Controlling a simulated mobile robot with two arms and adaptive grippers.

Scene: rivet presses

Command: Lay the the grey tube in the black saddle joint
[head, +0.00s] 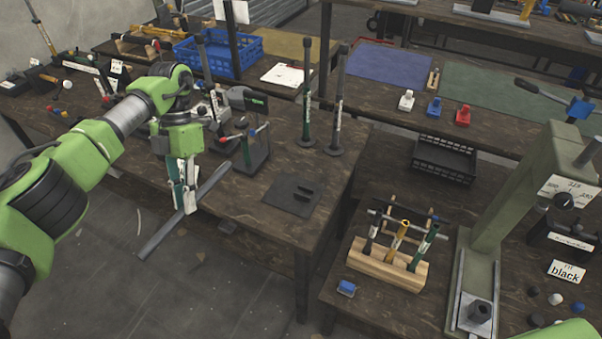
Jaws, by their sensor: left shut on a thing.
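My left gripper (184,198) points down and is shut on the grey tube (160,236). The tube is long and straight and slants from lower left to upper right. It is held at the near edge of the left table, with its lower-left end out over the floor. I cannot tell for sure whether these blocks are the black saddle joint. My right gripper is not in view.
A small press (257,150) stands behind the tube, and two upright rods (337,120) stand beyond the plate. A wooden tool rack (383,266), a black crate (442,160) and a large green press (510,205) with a "FIT black" card (566,272) are to the right.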

